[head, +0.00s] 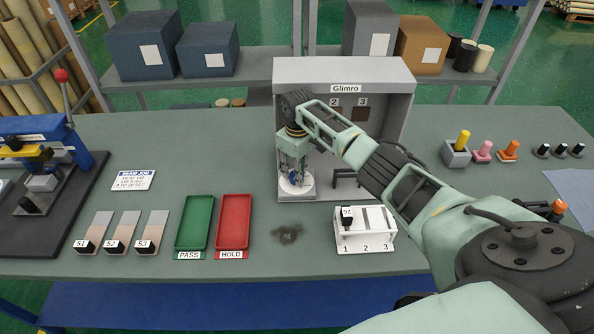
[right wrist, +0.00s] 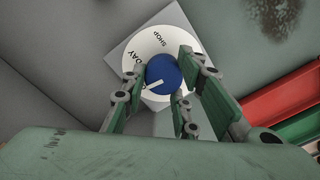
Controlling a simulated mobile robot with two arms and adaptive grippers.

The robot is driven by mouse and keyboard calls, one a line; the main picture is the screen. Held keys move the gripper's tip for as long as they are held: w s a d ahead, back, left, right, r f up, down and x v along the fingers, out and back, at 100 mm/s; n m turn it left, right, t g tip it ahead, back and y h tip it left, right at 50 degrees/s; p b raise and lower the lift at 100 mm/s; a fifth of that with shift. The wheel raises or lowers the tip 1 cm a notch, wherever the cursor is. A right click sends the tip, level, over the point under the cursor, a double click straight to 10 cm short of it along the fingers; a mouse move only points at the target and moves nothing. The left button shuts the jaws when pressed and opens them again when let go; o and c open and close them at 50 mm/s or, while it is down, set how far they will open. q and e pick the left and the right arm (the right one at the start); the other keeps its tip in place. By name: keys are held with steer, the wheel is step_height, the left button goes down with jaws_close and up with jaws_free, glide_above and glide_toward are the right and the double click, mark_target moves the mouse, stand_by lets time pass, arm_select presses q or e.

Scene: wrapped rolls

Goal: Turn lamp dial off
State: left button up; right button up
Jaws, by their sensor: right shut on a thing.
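The lamp dial is a blue knob (right wrist: 164,72) on a white round plate (right wrist: 150,43), which reads "DAY" and "SHOP" in the right wrist view. The knob's white pointer mark is at its lower left in that view; the rest of the plate's lettering is hidden by the fingers. My right gripper (right wrist: 164,80) is shut on the knob, with fingers on both sides of it. In the head view my right gripper (head: 295,172) points down over the white plate (head: 293,189), at the front left inside the grey "Glimro" booth (head: 344,72). My left gripper is out of view.
A white numbered rack (head: 365,241) stands in front of the booth, beneath my arm. Green PASS (head: 194,224) and red HOLD (head: 234,223) trays lie to the left. Colored-handled items (head: 482,151) stand at the right. Bench between trays and rack is clear except a dark smudge.

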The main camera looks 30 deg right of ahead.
steer(key=shift+w+d+r+n, duration=0.2)
steer(key=shift+d+n, duration=0.15)
steer(key=shift+n, duration=0.45)
steer(key=shift+r, duration=0.1)
steer(key=o, duration=1)
steer(key=shift+w, duration=0.1)
steer(key=shift+a+f, duration=0.15)
steer(key=shift+f, duration=0.1)
